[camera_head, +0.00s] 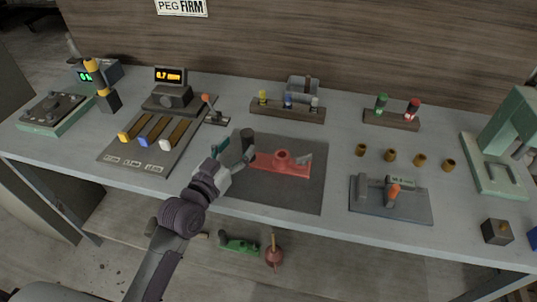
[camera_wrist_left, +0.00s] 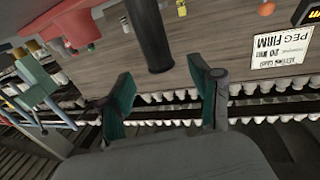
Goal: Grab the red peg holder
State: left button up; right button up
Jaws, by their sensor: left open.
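The red peg holder (camera_head: 292,168) lies on the dark mat, with a round red boss on top and a grey part at its right end. A dark upright cylinder (camera_head: 248,137) stands at its left end; I cannot tell for certain that they are joined. My left gripper (camera_head: 236,151) is open at this cylinder, fingers spread toward either side of it. In the left wrist view the cylinder (camera_wrist_left: 152,38) comes down between the open fingertips (camera_wrist_left: 162,78), with a gap on both sides. Part of the red body (camera_wrist_left: 72,25) shows at upper left there. My right gripper is not in view.
The dark mat (camera_head: 305,198) lies mid-bench. A grey fixture with an orange handle (camera_head: 393,191) is to the right, below several brass cups (camera_head: 390,155). Peg racks (camera_head: 288,110) stand behind. A slider panel (camera_head: 152,138) is at left. A green tool (camera_head: 239,245) lies below the bench.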

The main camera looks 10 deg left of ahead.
aim_at(244, 140)
pick_arm(q)
jog(key=x, duration=0.3)
jog(key=p+x, duration=0.1)
jog(key=x, duration=0.2)
jog(key=shift+f, duration=0.25)
jog(key=shift+s, duration=0.1)
jog(key=shift+c, duration=0.9)
grip_shut()
jog(key=shift+r, duration=0.1)
